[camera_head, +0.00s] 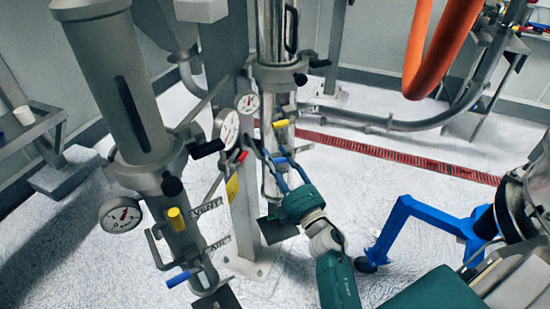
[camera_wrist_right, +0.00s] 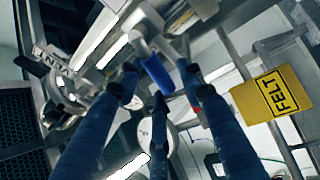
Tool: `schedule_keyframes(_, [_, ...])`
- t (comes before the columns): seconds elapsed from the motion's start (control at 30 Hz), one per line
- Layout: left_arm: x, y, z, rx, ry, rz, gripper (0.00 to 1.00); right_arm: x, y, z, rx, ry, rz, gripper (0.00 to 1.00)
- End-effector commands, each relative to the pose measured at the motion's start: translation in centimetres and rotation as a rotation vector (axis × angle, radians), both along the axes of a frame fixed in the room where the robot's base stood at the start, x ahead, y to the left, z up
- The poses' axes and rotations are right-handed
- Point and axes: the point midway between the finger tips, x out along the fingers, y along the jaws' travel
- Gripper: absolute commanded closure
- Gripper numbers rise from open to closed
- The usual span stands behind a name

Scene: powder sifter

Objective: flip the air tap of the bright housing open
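The bright housing (camera_head: 272,30) is the shiny steel tube standing upright at upper middle in the head view. Its yellow tap (camera_head: 280,124) sits just above my right gripper (camera_head: 276,162). In the right wrist view a blue tap handle (camera_wrist_right: 158,72) lies between the fingertips of my right gripper (camera_wrist_right: 160,82). The fingers are spread on both sides of the handle, with a third finger below; I cannot tell whether any touches it. In the head view the fingers largely cover this tap. My left gripper is not in view.
A dull grey housing (camera_head: 112,80) stands at left, with a gauge (camera_head: 121,215), a yellow tap (camera_head: 177,219) and a blue tap (camera_head: 179,279). A grey post (camera_head: 243,215) stands between the housings. An orange hose (camera_head: 432,50) hangs at upper right. A blue stand (camera_head: 430,213) is at right.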

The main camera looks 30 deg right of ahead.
Motion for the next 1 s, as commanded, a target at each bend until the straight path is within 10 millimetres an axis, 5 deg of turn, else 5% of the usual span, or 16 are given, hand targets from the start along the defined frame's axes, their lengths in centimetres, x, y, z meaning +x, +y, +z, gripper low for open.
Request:
schedule_keyframes(0.17, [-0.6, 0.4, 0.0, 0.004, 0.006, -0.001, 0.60, 0.0, 0.0, 0.0, 0.001, 0.000, 0.000, 1.00])
schedule_keyframes(0.53, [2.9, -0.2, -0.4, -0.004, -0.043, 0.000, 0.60, 0.0, -0.1, -0.8, -0.064, 0.007, 0.002, 1.00])
schedule_keyframes(0.73, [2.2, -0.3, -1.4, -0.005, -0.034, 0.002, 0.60, 0.0, 0.0, -1.8, -0.252, 0.017, 0.002, 1.00])
schedule_keyframes(1.0, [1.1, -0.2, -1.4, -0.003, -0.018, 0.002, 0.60, 0.0, 0.0, -1.7, -0.263, 0.020, 0.001, 1.00])
